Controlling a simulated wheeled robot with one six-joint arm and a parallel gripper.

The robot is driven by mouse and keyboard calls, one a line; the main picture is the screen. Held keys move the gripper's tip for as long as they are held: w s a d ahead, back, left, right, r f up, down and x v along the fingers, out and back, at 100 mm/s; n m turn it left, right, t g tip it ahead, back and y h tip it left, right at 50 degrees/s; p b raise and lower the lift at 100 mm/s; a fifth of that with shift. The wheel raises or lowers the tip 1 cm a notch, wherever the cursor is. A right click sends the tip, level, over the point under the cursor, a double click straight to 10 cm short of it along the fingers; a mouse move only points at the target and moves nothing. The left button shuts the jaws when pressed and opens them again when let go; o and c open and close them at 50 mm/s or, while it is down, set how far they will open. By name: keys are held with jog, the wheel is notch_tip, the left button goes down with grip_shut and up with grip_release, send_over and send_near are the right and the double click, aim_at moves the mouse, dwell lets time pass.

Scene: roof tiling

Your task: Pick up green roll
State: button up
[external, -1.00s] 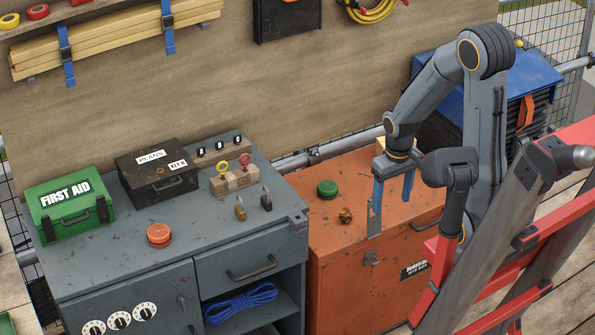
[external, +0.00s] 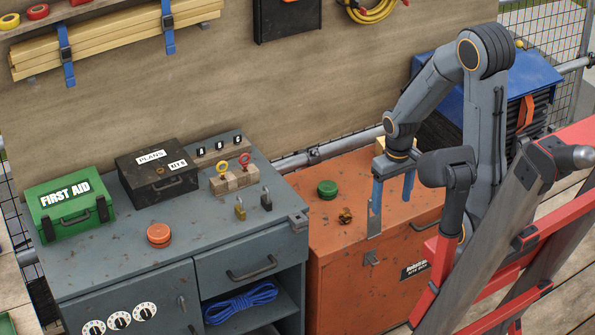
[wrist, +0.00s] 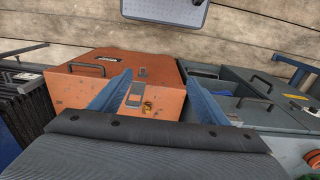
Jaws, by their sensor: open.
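The green roll (external: 327,189) is a short round cylinder standing on top of the orange site box (external: 340,225), near its left side, in the external view. My gripper (external: 392,194) is open and empty, to the right of the roll and apart from it, with its blue fingers pointing down over the box. In the wrist view the two blue fingers of my gripper (wrist: 156,76) are spread wide over the orange box (wrist: 75,90). I cannot make out the green roll between them.
A small brass item (external: 345,215) lies just in front of the roll. The grey cabinet (external: 205,235) to the left bears an orange roll (external: 159,235), padlocks, a black box (external: 155,178) and a green first aid box (external: 70,207). A red frame (external: 500,265) stands at right.

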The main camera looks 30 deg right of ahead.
jog(key=n+t+y+b, duration=0.3)
jog(key=n+t+b, duration=0.35)
jog(key=t, duration=0.25)
send_over(332, 186)
jog(key=s+d, duration=0.4)
jog(key=d, duration=0.1)
notch_tip(332, 186, down, 17)
jog(key=f+y, duration=0.1)
jog(key=f+y+b, duration=0.1)
jog(key=f, duration=0.1)
jog(key=w+a+f+n+y+b, duration=0.1)
jog(key=y, duration=0.1)
jog(key=shift+a+f+t, duration=0.1)
jog(key=shift+f+t, duration=0.15)
jog(key=shift+t, duration=0.15)
jog(key=shift+s+a+f+y+b, duration=0.3)
jog(key=shift+f+y, duration=0.2)
jog(key=shift+y, duration=0.2)
jog(key=shift+w+a+n, duration=0.1)
jog(key=shift+a+n, duration=0.1)
jog(key=shift+n, duration=0.05)
jog(key=shift+x, duration=3.7)
